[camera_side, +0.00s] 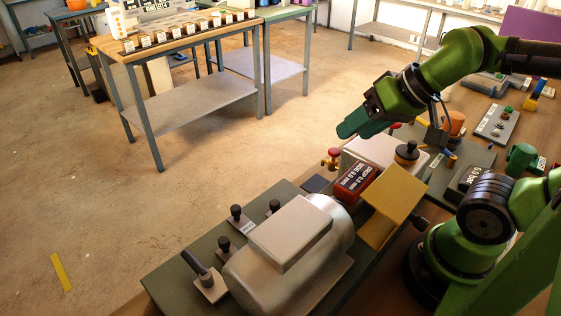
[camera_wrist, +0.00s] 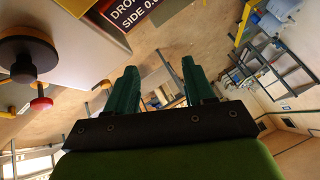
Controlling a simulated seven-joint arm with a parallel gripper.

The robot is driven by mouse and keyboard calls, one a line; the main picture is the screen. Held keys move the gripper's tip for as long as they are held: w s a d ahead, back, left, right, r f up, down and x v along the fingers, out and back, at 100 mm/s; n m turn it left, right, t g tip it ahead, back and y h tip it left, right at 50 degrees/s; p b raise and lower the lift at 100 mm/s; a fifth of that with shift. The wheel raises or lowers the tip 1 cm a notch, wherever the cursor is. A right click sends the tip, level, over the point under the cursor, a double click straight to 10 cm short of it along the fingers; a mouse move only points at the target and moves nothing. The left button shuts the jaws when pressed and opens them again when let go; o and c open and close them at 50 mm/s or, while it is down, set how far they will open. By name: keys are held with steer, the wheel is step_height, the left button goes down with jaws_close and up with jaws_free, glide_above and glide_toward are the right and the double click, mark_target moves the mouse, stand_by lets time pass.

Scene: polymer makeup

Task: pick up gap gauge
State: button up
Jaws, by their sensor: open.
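A dark red block with white lettering about drop and side in mm (camera_side: 356,182) sits beside the silver machine and looks like the gap gauge, though I cannot be sure. In the wrist view its lettered face (camera_wrist: 130,12) is cut off at the top edge, beyond my fingers. My gripper (camera_side: 348,128) is above it in the side view, tilted down to the left and apart from it. Its two green fingers (camera_wrist: 158,78) are spread, with nothing visible between them.
A yellow block (camera_side: 394,197) stands right of the red block. A pale box (camera_side: 375,152) with a black knob (camera_side: 407,152) and a red knob (camera_side: 332,155) are close behind. The silver machine (camera_side: 285,250) is in front. A dark lettered block (camera_side: 472,183) lies to the right.

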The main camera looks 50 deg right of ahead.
step_height(320, 180, up, 8)
steer(key=w+a+n+g+h, duration=0.1)
steer(key=w+a+n+g, duration=0.15)
steer(key=n+g, duration=0.95)
steer(key=n+t, duration=0.3)
steer(key=n, duration=0.8)
glide_above(356, 175)
steer(key=w, duration=0.1)
step_height(356, 175, down, 9)
steer(key=shift+s+f, duration=0.25)
steer(key=shift+f, duration=1.15)
steer(key=shift+s+f, duration=0.2)
steer(key=shift+f, duration=1.15)
steer(key=c, duration=0.8)
